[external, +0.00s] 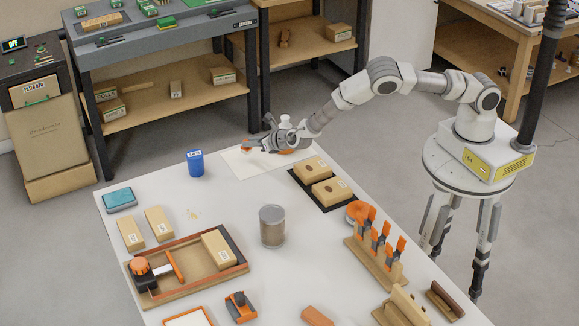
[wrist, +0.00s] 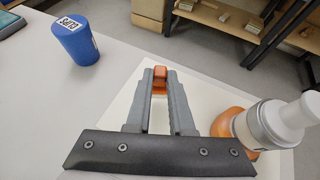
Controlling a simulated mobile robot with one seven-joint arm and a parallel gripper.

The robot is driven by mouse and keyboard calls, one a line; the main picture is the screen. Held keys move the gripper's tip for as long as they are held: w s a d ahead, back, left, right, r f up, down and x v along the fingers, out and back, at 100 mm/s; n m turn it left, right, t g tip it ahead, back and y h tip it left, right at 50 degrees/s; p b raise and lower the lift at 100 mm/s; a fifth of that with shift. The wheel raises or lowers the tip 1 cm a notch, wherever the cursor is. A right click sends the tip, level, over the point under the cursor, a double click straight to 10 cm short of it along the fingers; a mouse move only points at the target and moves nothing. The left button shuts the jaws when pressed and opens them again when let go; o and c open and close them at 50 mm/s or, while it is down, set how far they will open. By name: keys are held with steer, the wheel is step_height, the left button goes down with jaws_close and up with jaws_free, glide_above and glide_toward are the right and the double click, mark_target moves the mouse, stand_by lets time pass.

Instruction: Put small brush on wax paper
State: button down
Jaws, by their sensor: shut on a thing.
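My gripper (external: 253,143) is shut on a small orange-ended object, which I take to be the small brush (wrist: 160,73). Its orange end shows between the fingertips in the wrist view, and the rest is mostly hidden by the fingers. The wax paper (external: 242,165) is a pale sheet at the far edge of the white table. The gripper and brush are over this sheet, which also shows beneath the fingers in the wrist view (wrist: 204,92). I cannot tell whether the brush touches the paper.
A white bottle-like thing with an orange base (wrist: 262,128) is close to the right of my gripper. A blue cup (external: 195,163) stands left of the paper. Wooden blocks on a black mat (external: 338,208) lie to the right. A metal can (external: 272,226) stands mid-table.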

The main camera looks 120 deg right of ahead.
mark_target(250, 150)
steer(key=shift+f, duration=1.65)
steer(key=shift+f, duration=0.2)
steer(key=c, duration=0.8)
jaws_free()
steer(key=shift+r, duration=0.1)
